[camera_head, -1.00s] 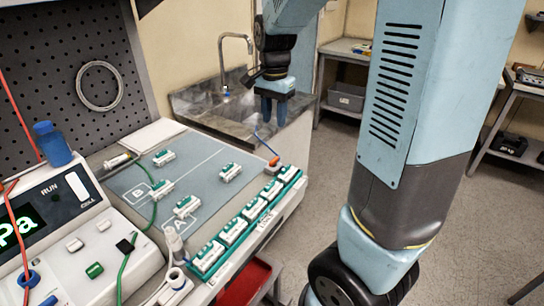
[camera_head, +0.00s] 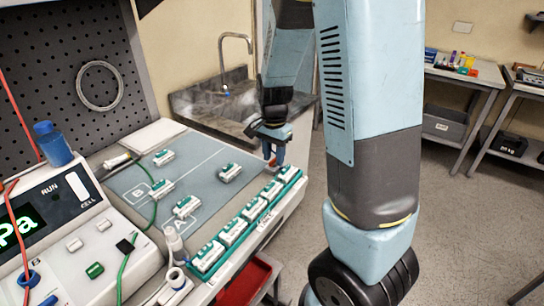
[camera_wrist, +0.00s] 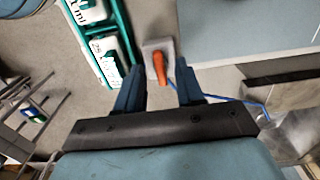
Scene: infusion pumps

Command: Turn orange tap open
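The orange tap (camera_wrist: 158,66) shows in the wrist view as an orange lever on a pale square block (camera_wrist: 166,48). A blue tube (camera_wrist: 225,98) runs from it to the right. In the head view the tap (camera_head: 272,160) is mostly hidden by my gripper (camera_head: 274,150), at the far right corner of the bench. My gripper is open in the wrist view (camera_wrist: 160,85). Its two blue fingers are apart, with the tap's lever between and just beyond their tips. I see no contact with the lever.
A green rack (camera_head: 228,240) of white and green modules lines the bench's right edge, close beside the tap. Several similar modules lie on the grey mat (camera_head: 205,165). A metal sink (camera_head: 215,105) stands behind. The floor to the right is open.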

